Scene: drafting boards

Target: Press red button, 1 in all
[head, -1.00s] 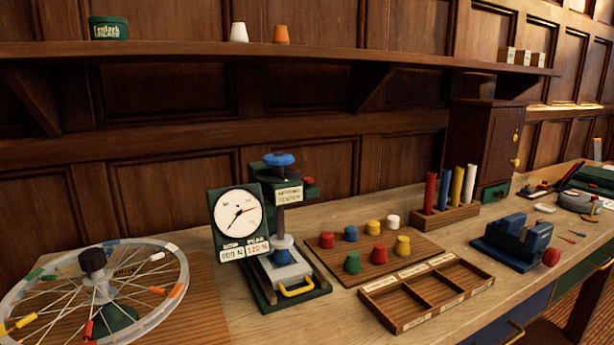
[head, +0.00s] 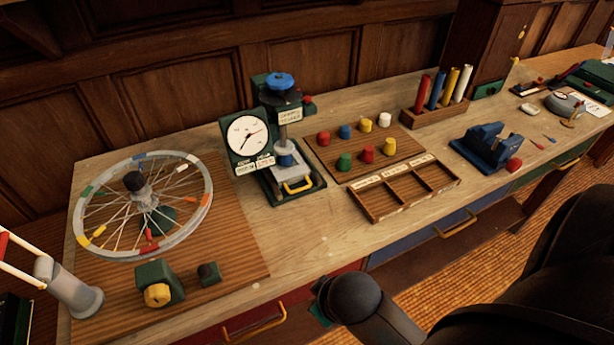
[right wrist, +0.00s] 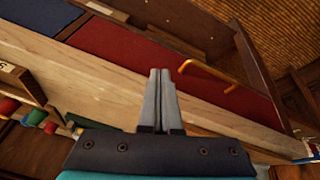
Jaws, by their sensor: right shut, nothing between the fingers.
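A small red button-like knob (head: 307,99) sticks out at the upper right of the green tester (head: 262,196), which has a blue top knob, a white dial and a yellow handle. It stands on the bench. My right gripper (right wrist: 160,100) is shut and empty in the right wrist view, above the bench's front edge and the red drawer (right wrist: 150,58). In the head view my right arm comes in at the lower right, and its fingers are not visible there. My left gripper is in neither view.
A board (head: 325,150) with several coloured knobs and a wooden divided tray (head: 376,209) lie right of the tester. A spoked wheel (head: 200,215) lies left on a wooden board. Bare bench lies in front of the tester.

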